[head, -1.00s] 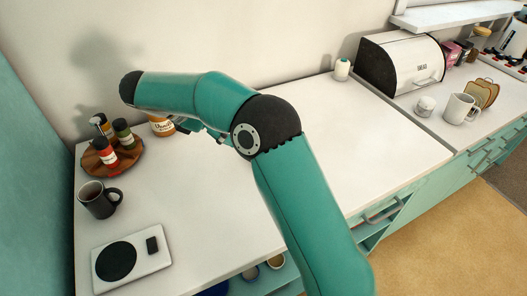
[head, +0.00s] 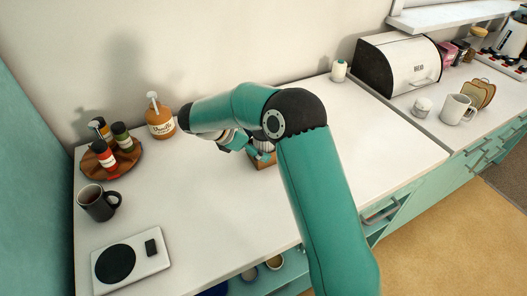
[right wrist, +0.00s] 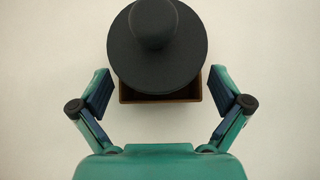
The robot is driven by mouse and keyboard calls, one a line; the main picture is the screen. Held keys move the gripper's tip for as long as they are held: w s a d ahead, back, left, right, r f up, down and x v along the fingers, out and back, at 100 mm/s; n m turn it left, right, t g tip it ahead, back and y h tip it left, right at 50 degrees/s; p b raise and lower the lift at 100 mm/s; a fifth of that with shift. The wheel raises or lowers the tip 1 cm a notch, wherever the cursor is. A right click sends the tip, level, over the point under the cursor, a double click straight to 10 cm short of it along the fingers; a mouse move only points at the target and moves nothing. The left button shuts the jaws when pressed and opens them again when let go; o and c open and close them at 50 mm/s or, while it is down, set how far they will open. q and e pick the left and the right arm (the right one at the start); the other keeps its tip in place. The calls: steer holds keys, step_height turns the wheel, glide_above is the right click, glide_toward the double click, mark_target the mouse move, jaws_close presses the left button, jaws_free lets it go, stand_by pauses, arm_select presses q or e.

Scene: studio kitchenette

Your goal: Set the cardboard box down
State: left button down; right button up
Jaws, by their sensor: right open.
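The cardboard box (head: 264,164) is a small brown box on the white counter, partly hidden behind my right gripper and arm in the head view. In the right wrist view its brown edge (right wrist: 128,97) shows below a dark round piece with a knob, which hides most of the box. My right gripper (head: 257,152) is beside the box in the head view. In the right wrist view my right gripper (right wrist: 164,92) is open, with one finger on each side of the box and a gap at both sides. My left gripper is out of view.
A pump bottle (head: 160,118) stands near the wall. A round wooden tray (head: 127,160) with several bottles, a dark mug (head: 97,202) and a scale (head: 130,262) are at the left. A bread bin (head: 398,62) and white mug (head: 458,109) are at the right. The front middle counter is clear.

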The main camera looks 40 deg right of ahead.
steer(key=shift+x, duration=1.5)
steer(key=c, duration=1.1)
steer(key=shift+o, duration=0.2)
steer(key=shift+w+r, duration=0.1)
steer(key=shift+r, duration=0.05)
